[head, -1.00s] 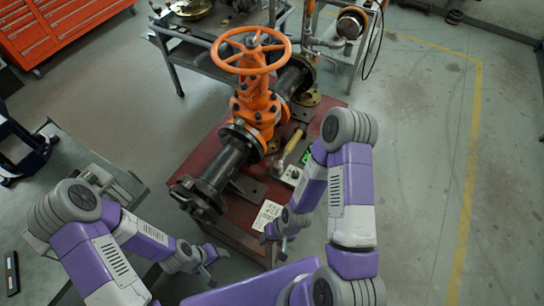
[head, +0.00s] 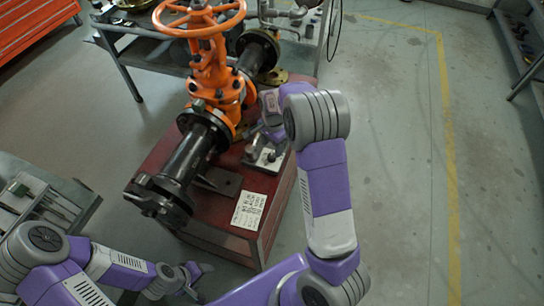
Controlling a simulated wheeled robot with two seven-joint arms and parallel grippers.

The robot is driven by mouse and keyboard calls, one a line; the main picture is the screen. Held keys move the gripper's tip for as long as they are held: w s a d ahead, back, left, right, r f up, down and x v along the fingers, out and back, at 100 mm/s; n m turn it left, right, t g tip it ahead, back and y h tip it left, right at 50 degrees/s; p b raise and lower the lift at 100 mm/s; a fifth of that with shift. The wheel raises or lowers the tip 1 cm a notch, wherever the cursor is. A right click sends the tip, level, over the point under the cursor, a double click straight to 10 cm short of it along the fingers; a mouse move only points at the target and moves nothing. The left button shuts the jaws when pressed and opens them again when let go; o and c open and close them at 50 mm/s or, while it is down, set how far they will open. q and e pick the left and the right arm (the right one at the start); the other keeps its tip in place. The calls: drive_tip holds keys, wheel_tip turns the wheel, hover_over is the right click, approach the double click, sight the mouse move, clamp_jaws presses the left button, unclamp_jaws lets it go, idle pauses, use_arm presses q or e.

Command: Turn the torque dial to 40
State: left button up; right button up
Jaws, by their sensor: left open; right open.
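A small light metal plate or box (head: 265,160) with a dark knob-like part sits on the red bench (head: 224,215), right of the valve's black pipe. It may carry the torque dial, but no numbers or setting can be read. My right gripper (head: 268,133) is over the bench at the far side of this plate, small and partly merged with my forearm; contact cannot be told. It is open. My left gripper (head: 195,276) is open and empty at the bottom, in front of the bench and away from the plate.
The orange gate valve (head: 212,75) with its handwheel (head: 199,17) and black flanged pipe (head: 190,155) stands left of the plate. A printed sheet (head: 249,210) lies on the bench's front. A grey table (head: 60,190) is at left. Floor at right is clear.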

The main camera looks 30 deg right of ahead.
sight(272, 155)
wheel_tip(272, 155, down, 5)
drive_tip(key=shift+f+b, duration=0.15)
drive_tip(key=shift+b, duration=0.65)
drive_tip(key=c, duration=1)
drive_tip(key=shift+c, duration=0.2)
